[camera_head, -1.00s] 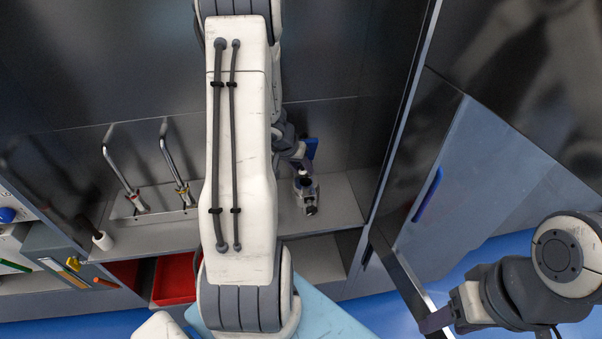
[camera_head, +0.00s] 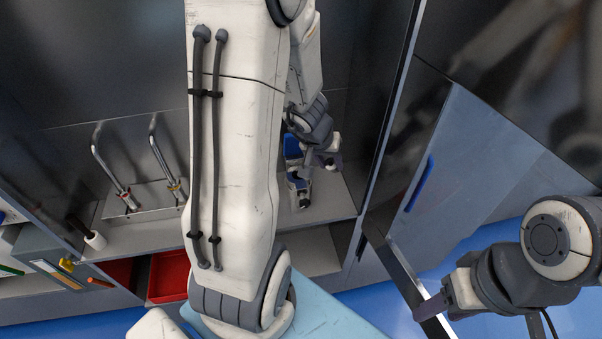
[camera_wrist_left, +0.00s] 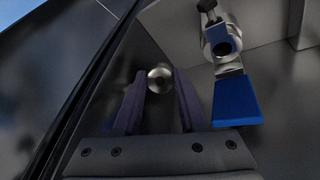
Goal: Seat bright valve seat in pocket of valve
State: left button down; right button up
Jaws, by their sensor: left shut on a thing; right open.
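The bright valve seat (camera_wrist_left: 160,78) is a small shiny metal ring with a dark centre. It shows in the left wrist view between the tips of my left gripper (camera_wrist_left: 158,88), which is shut on it. The valve (camera_wrist_left: 222,42) is a metal body with a dark round opening and a blue handle (camera_wrist_left: 236,100); it stands to the right of the seat, apart from it. In the head view the valve (camera_head: 300,188) stands on the grey shelf, and my left gripper (camera_head: 326,158) is just right of and above it. My right gripper (camera_head: 440,304) is open at the lower right.
Two bent metal pipes (camera_head: 109,165) stand on a plate left of my left arm. A dark wall and panel edge (camera_head: 395,120) rise right of the shelf.

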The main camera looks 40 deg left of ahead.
pick_arm(q)
jog(key=a+f, duration=0.2)
jog(key=a, duration=0.2)
jog(key=a+f, duration=0.2)
jog(key=a, duration=0.1)
jog(key=a+f, duration=0.3)
jog(key=a, duration=0.1)
jog(key=shift+s+a, duration=0.1)
jog(key=shift+a, duration=0.25)
notch_tip(320, 180, down, 4)
jog(key=shift+r+b, duration=0.15)
jog(key=shift+b, duration=0.65)
jog(key=shift+c, duration=2.3)
grip_release()
